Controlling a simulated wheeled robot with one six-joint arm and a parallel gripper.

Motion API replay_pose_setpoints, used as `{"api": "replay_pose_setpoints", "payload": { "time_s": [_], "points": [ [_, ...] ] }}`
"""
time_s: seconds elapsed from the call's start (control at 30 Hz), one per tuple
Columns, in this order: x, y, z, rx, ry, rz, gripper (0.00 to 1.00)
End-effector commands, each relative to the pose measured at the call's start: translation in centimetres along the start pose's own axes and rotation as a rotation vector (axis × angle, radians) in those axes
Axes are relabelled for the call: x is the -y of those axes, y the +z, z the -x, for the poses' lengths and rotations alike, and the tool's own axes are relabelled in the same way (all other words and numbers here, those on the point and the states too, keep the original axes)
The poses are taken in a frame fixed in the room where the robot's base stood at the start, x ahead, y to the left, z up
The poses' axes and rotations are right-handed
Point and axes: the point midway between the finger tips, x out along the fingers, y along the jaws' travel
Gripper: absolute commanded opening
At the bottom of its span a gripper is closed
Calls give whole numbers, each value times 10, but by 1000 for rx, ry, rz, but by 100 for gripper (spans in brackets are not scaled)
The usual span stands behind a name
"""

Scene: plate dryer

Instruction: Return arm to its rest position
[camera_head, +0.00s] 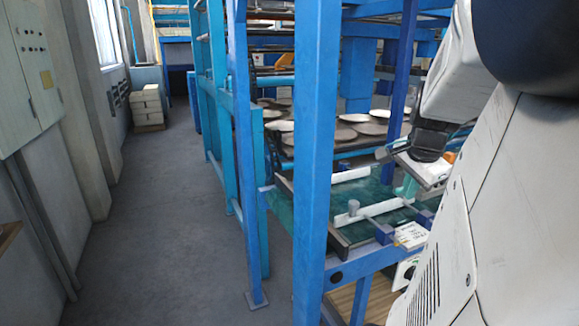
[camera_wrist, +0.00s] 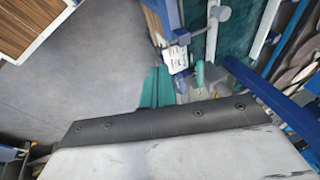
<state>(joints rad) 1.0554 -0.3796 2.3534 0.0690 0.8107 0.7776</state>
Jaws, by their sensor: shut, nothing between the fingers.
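My arm reaches in from the right side of the head view. My gripper (camera_head: 398,155) is at its end, beside the blue frame and above the green tray area. The gripper is shut and holds nothing; its fingertips are small and partly hidden. In the wrist view, a dark bolted bracket and a pale body of mine fill the bottom. Beyond them are the white paper tag (camera_wrist: 178,58) and the green surface of the machine (camera_wrist: 237,30).
A blue upright post (camera_head: 315,150) stands close in front of me. Several round plates (camera_head: 333,136) lie on the rack behind it. The green tray (camera_head: 372,192) has white bars across it. Grey floor (camera_head: 160,220) lies open on the left, with stacked pale boxes (camera_head: 147,105) farther back.

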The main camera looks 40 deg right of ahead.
Motion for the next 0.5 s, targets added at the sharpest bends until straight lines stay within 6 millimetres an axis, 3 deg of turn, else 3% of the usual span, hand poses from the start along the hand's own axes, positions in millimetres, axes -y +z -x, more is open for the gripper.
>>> {"api": "replay_pose_setpoints", "payload": {
  "time_s": [0.03,0.5],
  "points": [
    [-1,15,25,-20,-32,100,0],
    [-34,170,39,240,31,1074,0]
  ]
}}
